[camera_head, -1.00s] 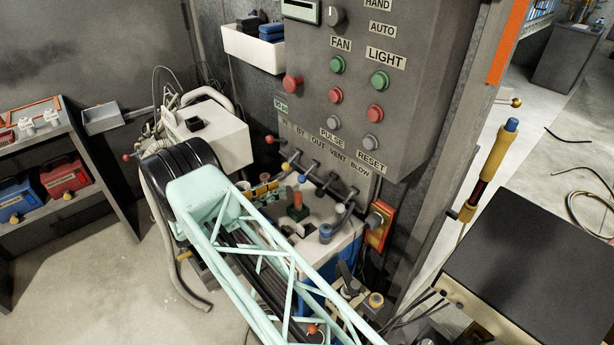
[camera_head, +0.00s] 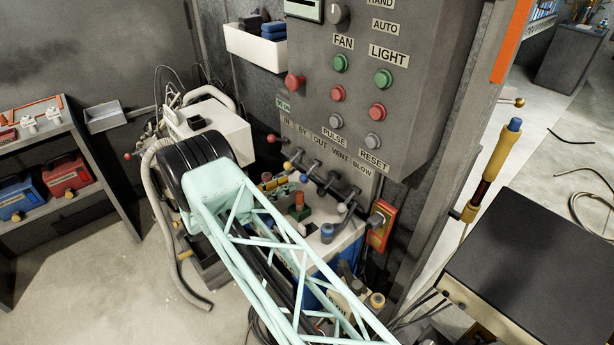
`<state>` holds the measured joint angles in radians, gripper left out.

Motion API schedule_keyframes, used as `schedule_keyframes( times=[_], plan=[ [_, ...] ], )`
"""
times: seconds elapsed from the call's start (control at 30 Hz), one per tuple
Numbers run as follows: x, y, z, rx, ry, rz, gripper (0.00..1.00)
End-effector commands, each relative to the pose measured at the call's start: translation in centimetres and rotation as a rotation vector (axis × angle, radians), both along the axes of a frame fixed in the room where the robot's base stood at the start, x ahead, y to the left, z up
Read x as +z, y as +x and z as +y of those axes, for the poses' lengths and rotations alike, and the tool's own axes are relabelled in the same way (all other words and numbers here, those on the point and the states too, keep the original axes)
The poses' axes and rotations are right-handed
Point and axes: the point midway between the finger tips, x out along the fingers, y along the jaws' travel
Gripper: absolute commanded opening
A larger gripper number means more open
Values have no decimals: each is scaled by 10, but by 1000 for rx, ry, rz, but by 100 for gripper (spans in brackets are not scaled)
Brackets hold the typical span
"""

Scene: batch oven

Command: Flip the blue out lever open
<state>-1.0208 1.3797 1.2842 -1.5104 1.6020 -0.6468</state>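The blue-knobbed lever (camera_head: 304,178) is one of a row of small levers under the grey control panel, below the labels IN, BY, OUT, VENT and BLOW. Its blue knob points down and toward the viewer, left of its pivot. A yellow-knobbed lever (camera_head: 288,166) is just left of it, and a red-knobbed one (camera_head: 271,138) is farther left. Grey-ended levers (camera_head: 341,207) are to its right. My pale green lattice arm with its black joint crosses the lower middle, left of and below the levers. My gripper cannot be made out.
The control panel (camera_head: 352,160) carries red, green and grey buttons above the levers. A white box with hoses (camera_head: 225,145) stands to the left. An orange-framed switch (camera_head: 381,228), a yellow-handled pole (camera_head: 490,172) and a dark cabinet (camera_head: 535,255) are to the right.

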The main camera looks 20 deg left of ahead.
Motion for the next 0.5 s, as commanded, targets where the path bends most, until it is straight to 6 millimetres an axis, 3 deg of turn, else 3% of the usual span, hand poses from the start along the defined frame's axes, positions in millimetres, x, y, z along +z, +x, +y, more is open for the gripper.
schedule_keyframes(
  times=[0.5],
  plan=[
    [-1, 56, -40, -1, 0, 0, 23]
  ],
)
